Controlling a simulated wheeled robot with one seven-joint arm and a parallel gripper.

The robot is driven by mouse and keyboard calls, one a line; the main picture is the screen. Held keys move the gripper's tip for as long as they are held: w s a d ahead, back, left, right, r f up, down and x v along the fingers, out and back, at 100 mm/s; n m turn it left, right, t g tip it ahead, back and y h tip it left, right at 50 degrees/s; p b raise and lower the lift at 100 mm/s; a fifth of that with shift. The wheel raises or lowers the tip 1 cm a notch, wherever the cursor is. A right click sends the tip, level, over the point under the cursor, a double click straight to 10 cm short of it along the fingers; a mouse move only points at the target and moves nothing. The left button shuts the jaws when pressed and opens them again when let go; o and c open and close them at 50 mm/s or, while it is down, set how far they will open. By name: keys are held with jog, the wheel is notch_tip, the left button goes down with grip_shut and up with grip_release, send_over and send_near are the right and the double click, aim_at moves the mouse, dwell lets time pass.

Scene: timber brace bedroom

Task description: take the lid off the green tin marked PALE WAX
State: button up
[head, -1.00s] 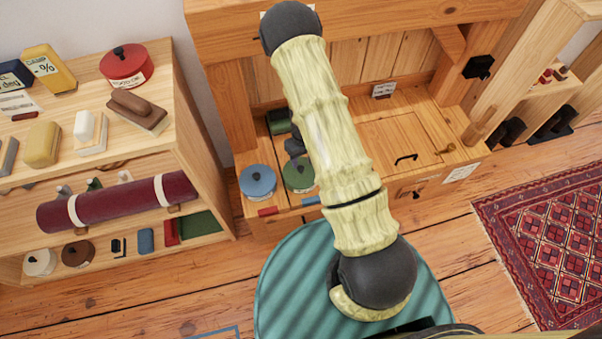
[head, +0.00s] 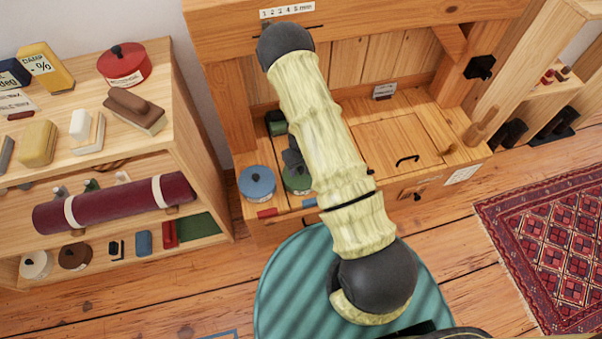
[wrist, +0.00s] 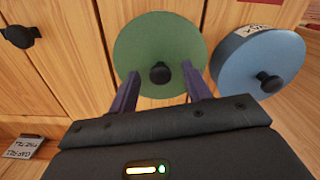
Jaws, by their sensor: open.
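The green tin (head: 296,184) stands on the wooden bench, partly hidden behind my arm in the head view. In the wrist view its round green lid (wrist: 150,40) faces me, with a black knob (wrist: 160,73) near the lid's lower edge. My gripper (wrist: 160,80) is open, with one dark finger on each side of the knob. The fingers look apart from it; their exact height over the lid I cannot tell. In the head view my gripper (head: 292,158) is a dark shape over the green tin. No PALE WAX marking is readable.
A blue tin (head: 257,183) with a black knob stands just left of the green one; it shows at right in the wrist view (wrist: 258,62). A dark green item (head: 277,124) lies behind. A shelf (head: 170,90) stands at left; a teal round stool (head: 285,290) is in front.

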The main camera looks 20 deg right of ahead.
aim_at(301, 168)
dwell(0.3)
jog(key=c, duration=1.1)
jog(key=shift+o, duration=0.2)
notch_tip(301, 168, up, 10)
jog(key=p, duration=0.3)
jog(key=shift+r, duration=0.1)
